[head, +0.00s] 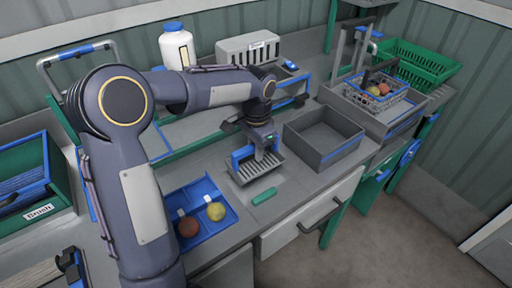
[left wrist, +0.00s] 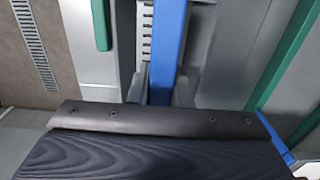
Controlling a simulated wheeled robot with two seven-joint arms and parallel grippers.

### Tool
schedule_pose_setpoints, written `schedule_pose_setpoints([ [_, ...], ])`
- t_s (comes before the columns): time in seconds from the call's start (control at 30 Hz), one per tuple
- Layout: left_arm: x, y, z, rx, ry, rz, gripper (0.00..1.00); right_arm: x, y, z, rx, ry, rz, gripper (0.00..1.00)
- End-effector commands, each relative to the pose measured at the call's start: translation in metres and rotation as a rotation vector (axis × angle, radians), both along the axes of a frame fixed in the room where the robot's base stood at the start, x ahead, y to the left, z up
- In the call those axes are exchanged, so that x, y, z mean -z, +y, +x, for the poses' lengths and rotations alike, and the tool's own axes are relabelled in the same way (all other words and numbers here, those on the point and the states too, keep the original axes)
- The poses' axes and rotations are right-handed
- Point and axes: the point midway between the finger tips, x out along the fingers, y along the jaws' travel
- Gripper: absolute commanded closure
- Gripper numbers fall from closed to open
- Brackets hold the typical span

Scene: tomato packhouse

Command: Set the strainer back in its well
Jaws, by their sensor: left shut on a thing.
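The strainer (head: 256,168), a shallow grey tray with a slotted face, is below my left gripper (head: 262,143) near the middle of the counter in the head view. My left gripper is shut on its blue handle (head: 243,153). In the left wrist view the blue handle (left wrist: 168,45) runs between the two grey fingers (left wrist: 160,88), and a few slots show beside it. I cannot tell whether the strainer touches the counter. I cannot make out the well clearly; it may be hidden under the strainer. My right gripper is not in view.
A green bar (head: 263,196) lies in front of the strainer. A blue tray (head: 228,224) with a red and a yellow tomato is to the left. A grey open box (head: 347,151) is close on the right. A wire basket (head: 398,104) of tomatoes and a white bottle (head: 176,48) stand behind.

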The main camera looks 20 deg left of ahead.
Motion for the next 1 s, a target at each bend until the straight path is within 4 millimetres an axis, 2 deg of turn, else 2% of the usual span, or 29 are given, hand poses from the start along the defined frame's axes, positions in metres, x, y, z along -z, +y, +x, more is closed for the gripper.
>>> schedule_pose_setpoints([
  [0.03,0.01,0.0,0.0,0.0,0.0,0.0,1.0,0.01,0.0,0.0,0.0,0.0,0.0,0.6],
  [0.2,0.027,0.0,0.0,0.0,-0.001,-0.001,1.0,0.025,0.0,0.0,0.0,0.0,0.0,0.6],
  [0.6,0.064,0.0,0.0,0.0,-0.001,-0.001,1.0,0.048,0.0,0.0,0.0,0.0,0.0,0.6],
  [0.8,0.073,0.0,0.0,0.001,0.0,0.0,1.0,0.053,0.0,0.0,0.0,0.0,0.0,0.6],
  [1.0,0.073,0.0,0.0,0.001,0.0,0.0,1.0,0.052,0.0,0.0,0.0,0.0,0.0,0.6],
])
